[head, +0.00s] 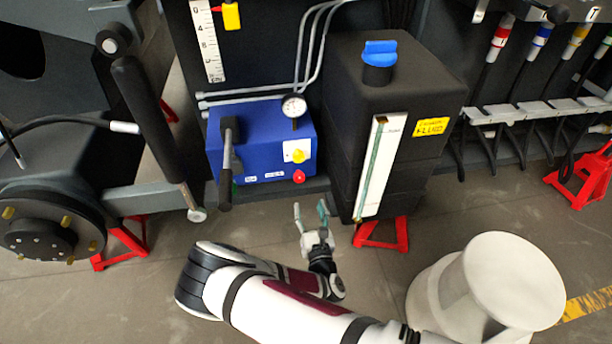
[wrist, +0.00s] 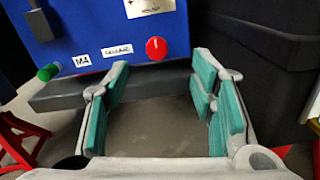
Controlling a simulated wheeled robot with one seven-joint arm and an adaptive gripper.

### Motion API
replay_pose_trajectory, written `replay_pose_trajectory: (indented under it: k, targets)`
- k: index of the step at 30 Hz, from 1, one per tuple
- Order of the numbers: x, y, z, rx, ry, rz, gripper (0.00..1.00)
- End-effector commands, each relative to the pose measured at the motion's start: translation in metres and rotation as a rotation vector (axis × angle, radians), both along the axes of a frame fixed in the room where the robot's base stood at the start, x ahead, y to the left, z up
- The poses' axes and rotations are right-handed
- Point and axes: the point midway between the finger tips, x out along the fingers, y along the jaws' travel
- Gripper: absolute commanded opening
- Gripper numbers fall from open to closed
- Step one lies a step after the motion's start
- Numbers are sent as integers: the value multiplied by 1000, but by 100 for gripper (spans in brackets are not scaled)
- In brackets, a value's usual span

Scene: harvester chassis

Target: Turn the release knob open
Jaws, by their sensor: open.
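A round red knob (head: 299,176) sits low on the front of a blue box, near its right edge. In the wrist view the red knob (wrist: 156,48) shows a white mark at its top and has a small white label to its left. I take it as the release knob, though the label is too blurred to read. My gripper (head: 310,208) is open and empty, in front of and below the knob. In the wrist view its teal-padded fingers (wrist: 160,82) stand wide apart, with the knob above and beyond the gap, untouched.
The blue box (head: 258,130) carries a gauge (head: 294,106), a yellow knob (head: 298,155) and a black lever (head: 227,165). A green knob (wrist: 49,71) is at its lower left. A black tank (head: 385,110) stands close on the right. Red stands (head: 383,236) are below.

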Motion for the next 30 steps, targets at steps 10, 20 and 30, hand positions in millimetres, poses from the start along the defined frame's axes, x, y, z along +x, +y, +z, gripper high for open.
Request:
replay_pose_trajectory:
  k: [10,20,30]
  targets:
    - [19,12,-14,-15,14,41,51]
    - [81,32,-14,-15,13,40,51]
    - [122,45,-13,-15,14,39,51]
